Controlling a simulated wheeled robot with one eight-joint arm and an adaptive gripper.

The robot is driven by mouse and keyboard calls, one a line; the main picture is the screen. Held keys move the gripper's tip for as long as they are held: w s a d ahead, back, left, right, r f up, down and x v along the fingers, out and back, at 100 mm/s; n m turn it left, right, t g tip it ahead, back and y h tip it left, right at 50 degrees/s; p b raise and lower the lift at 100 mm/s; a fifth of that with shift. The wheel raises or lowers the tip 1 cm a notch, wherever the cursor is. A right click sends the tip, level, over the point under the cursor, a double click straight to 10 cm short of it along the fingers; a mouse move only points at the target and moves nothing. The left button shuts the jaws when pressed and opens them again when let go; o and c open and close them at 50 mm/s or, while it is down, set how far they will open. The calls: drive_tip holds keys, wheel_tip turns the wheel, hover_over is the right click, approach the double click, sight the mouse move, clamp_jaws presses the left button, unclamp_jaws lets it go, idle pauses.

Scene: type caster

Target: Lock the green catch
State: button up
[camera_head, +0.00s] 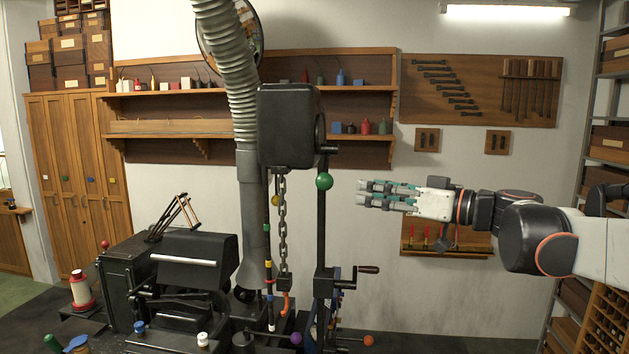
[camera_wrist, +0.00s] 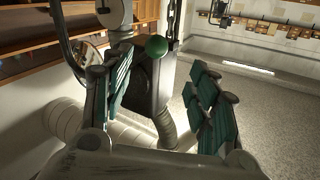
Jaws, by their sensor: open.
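A green ball knob (camera_head: 324,181) sits in front of a black upright post, below the black housing (camera_head: 288,125). It looks like the green catch's knob, but how it attaches and whether it is locked cannot be told. The knob also shows in the wrist view (camera_wrist: 156,46), beside the dark housing and beyond my fingers. My gripper (camera_head: 364,192) is right of the knob at nearly its height, pointing left, with a gap between them. Its green-padded fingers are open and empty; they stand wide apart in the wrist view (camera_wrist: 155,85).
A ribbed hose (camera_head: 235,70) and a chain (camera_head: 282,220) hang left of the post. A crank (camera_head: 368,269) sticks out below my gripper. Purple (camera_head: 296,338) and orange (camera_head: 369,341) knobs are lower. A tool board (camera_head: 480,88) hangs on the wall behind.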

sight(332, 182)
drive_tip(key=p+x, duration=0.1)
drive_tip(key=x, duration=1.2)
drive_tip(key=shift+w+d+r+p, duration=0.1)
drive_tip(key=shift+w+r+p, duration=0.1)
drive_tip(key=shift+w+p, duration=0.2)
drive_tip(key=shift+c, duration=0.6)
clamp_jaws()
